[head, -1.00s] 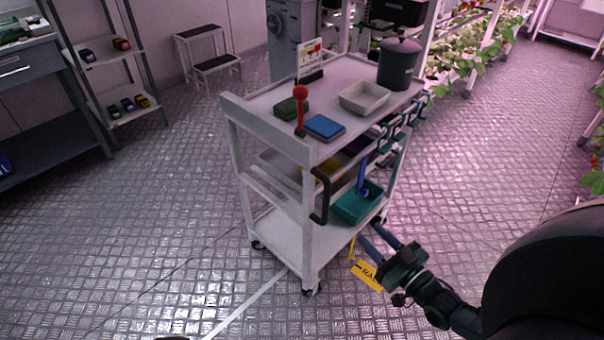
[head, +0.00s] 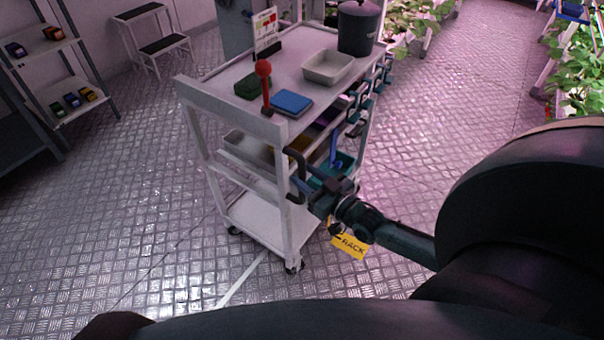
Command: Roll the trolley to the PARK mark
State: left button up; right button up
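The white trolley (head: 276,130) stands upright in the middle of the head view, on the metal floor. Its black handle (head: 297,162) is on the near right upright. My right gripper (head: 304,188) is at the lower part of this handle. Its fingers overlap the handle in the picture, and I cannot see whether they are closed on it. My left gripper is not in view. No mark reading PARK can be made out; a pale line (head: 243,281) runs along the floor at the trolley's near side.
A step stool (head: 152,38) and shelf (head: 60,112) stand left. A yellow RACK sign (head: 349,246) is below my gripper. Open floor lies left and right.

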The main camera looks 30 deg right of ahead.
jog(key=shift+w+a, duration=0.2)
jog(key=shift+w, duration=0.7)
grip_shut()
